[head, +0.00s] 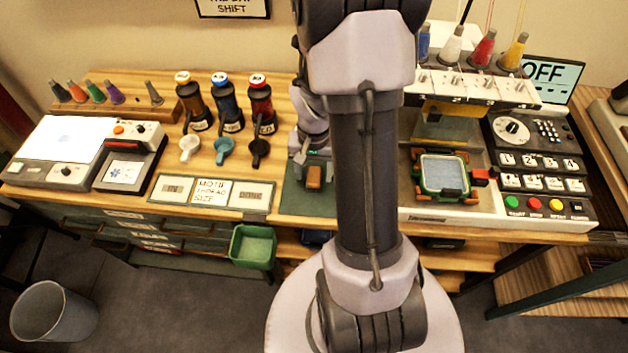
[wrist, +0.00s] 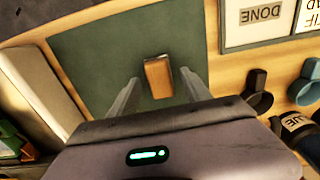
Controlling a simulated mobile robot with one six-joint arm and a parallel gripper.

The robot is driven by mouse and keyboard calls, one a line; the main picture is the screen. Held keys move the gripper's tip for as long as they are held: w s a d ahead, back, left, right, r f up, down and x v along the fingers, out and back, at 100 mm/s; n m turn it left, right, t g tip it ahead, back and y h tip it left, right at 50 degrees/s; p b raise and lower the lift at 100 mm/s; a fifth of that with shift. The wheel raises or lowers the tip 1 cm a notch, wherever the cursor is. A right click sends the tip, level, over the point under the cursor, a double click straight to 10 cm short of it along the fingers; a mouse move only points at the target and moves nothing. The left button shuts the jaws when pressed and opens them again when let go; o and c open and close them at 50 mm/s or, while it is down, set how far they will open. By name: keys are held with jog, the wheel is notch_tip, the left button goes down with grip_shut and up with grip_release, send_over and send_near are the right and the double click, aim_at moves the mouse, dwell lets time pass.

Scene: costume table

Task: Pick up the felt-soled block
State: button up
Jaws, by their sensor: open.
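The felt-soled block (head: 314,177) is a small brown block lying on a dark green mat (head: 296,201) near the front of the table. In the wrist view the block (wrist: 159,78) shows a tan-brown top and a lighter side, and the mat (wrist: 100,50) lies around it. My gripper (wrist: 160,88) is open, with one finger on each side of the block in the picture. Neither finger visibly touches it. How far the fingertips are above the mat is hard to tell. In the head view my arm partly hides the mat's right side.
Right of my arm stands an embroidery machine with a green hoop (head: 444,174) and a button panel (head: 545,165). A green bin (head: 253,247) hangs at the table front.

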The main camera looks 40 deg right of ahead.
jog(key=shift+r, duration=0.1)
grip_shut()
